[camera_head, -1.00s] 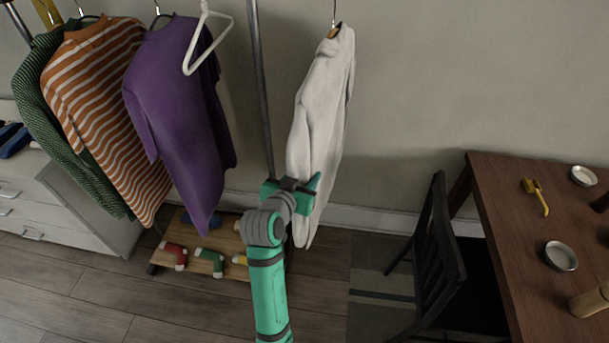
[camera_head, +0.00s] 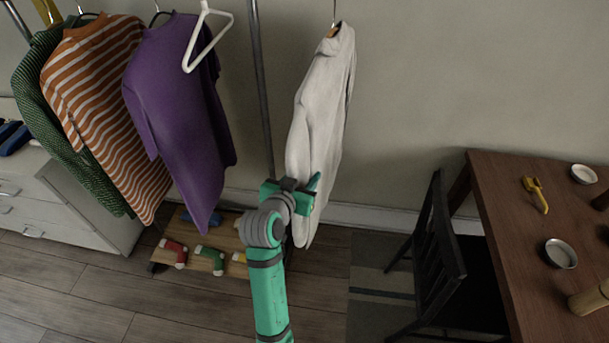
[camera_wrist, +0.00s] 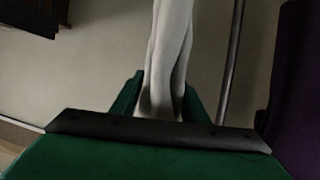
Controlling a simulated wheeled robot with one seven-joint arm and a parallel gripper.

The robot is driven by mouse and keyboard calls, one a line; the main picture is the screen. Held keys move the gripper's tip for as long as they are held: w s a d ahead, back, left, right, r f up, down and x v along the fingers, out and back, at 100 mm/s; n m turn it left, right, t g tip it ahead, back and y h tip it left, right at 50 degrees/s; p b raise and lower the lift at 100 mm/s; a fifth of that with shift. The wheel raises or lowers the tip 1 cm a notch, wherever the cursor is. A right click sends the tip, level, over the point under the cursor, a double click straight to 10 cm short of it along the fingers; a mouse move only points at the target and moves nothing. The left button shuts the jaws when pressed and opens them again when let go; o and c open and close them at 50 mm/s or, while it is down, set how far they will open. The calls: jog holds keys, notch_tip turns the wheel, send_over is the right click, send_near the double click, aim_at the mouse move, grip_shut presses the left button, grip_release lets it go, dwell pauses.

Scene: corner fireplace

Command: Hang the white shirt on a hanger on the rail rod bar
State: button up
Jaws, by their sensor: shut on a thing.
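The white shirt (camera_head: 322,110) hangs upright on a hanger (camera_head: 334,31) with a thin metal hook, to the right of the metal post. The hook's upper end is cut off by the frame's top edge, and the rail bar is out of view. My gripper (camera_head: 302,190) is shut on the shirt's lower part, from its left side. In the wrist view, gathered cloth of the shirt (camera_wrist: 170,55) runs between the two green fingers (camera_wrist: 163,98). An empty white hanger (camera_head: 207,38) hangs left of the post.
A purple shirt (camera_head: 180,100), an orange striped shirt (camera_head: 105,95) and a green garment (camera_head: 68,140) hang at the left. The metal post (camera_head: 261,90) stands close by my gripper. A low rack with socks (camera_head: 209,256), a black chair (camera_head: 437,250) and a wooden table (camera_head: 500,215) stand around.

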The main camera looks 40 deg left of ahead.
jog(key=shift+r, duration=0.1)
jog(key=o, duration=1.4)
jog(key=v, duration=1)
jog(key=shift+s+d+r, duration=0.1)
jog(key=shift+s+d, duration=0.05)
jog(key=shift+s, duration=0.2)
